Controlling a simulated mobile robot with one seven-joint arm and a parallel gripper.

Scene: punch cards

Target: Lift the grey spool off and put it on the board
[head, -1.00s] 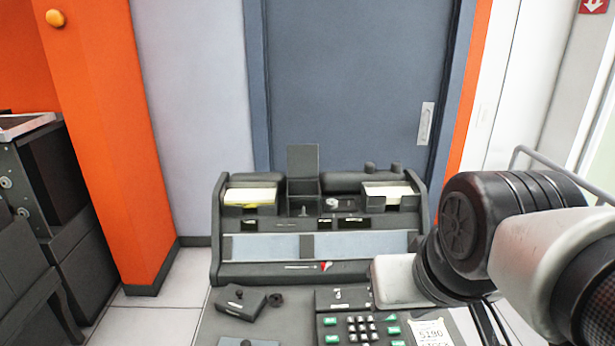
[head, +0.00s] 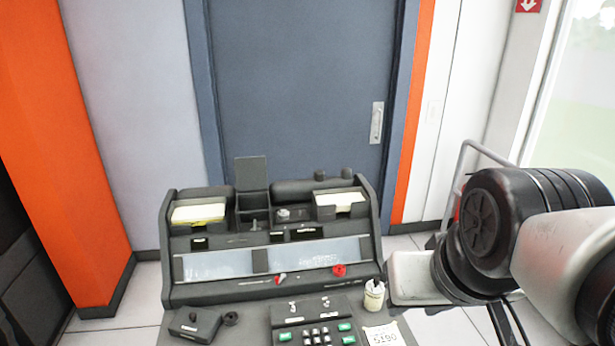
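I cannot tell for sure which thing is the grey spool. Two short dark grey cylinders (head: 333,174) stand on the top right of the machine, and a small dark ring-like piece (head: 231,318) lies on the desk at lower left. Nor can I tell which surface is the board; the machine has a long pale sloping panel (head: 215,264) across its front. My arm reaches in from the right, beside the machine. My gripper's fingers do not show.
The dark machine (head: 180,292) has card trays (head: 198,213) on top. A small dark box (head: 196,325), a keypad (head: 318,335), a white cup-like container (head: 374,295) and a paper label (head: 383,335) are on the desk. A red piece (head: 339,270) is by the panel's right end.

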